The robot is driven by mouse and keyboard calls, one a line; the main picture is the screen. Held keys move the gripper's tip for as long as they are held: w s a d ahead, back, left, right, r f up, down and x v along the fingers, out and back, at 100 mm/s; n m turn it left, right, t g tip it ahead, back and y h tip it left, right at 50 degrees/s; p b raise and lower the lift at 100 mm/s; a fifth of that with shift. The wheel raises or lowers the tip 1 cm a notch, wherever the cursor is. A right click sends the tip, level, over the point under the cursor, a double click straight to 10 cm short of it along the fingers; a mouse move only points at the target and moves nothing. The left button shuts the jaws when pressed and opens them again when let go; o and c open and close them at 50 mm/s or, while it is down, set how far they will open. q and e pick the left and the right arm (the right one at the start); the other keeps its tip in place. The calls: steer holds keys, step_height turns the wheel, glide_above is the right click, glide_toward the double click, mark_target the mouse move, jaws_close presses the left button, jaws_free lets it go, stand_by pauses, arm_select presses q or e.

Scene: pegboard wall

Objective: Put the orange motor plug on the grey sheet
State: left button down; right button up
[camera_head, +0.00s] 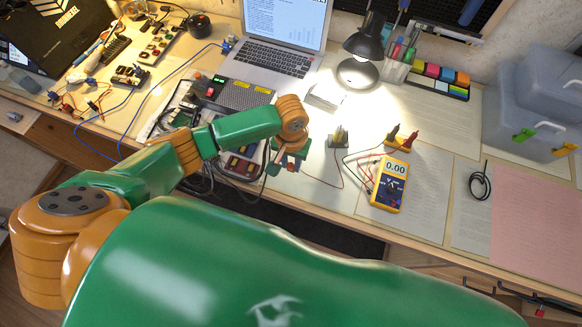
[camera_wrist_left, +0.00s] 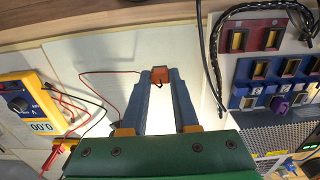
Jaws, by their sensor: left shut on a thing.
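My left gripper (camera_head: 287,160) hangs over the front part of the bench. In the left wrist view its blue fingers (camera_wrist_left: 160,82) are shut on a small orange-red block, the motor plug (camera_wrist_left: 160,75). A thin dark or red wire shows near the plug. In the head view the gripper hides the plug. Pale sheets lie on the bench; a greyish one (camera_head: 472,235) lies between the multimeter and the pink sheet. I cannot tell for sure which is the grey sheet. My right gripper is not in view.
A yellow multimeter (camera_head: 390,184) with leads lies right of the gripper. A panel of coloured sockets (camera_wrist_left: 270,75) with black cables is beside it on the other side. A laptop (camera_head: 278,40), lamp (camera_head: 362,55) and grey bins (camera_head: 540,105) stand behind. A pink sheet (camera_head: 537,220) lies at right.

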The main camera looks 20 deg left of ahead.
mark_target(290, 166)
arm_select(q)
steer(key=shift+a+f, duration=0.2)
steer(key=shift+f, duration=1.3)
steer(key=c, duration=0.7)
jaws_free()
steer(key=shift+f, duration=0.1)
step_height(290, 166, up, 12)
steer(key=shift+d+r+p, duration=0.1)
steer(key=shift+r+p, duration=0.05)
steer(key=shift+p, duration=0.5)
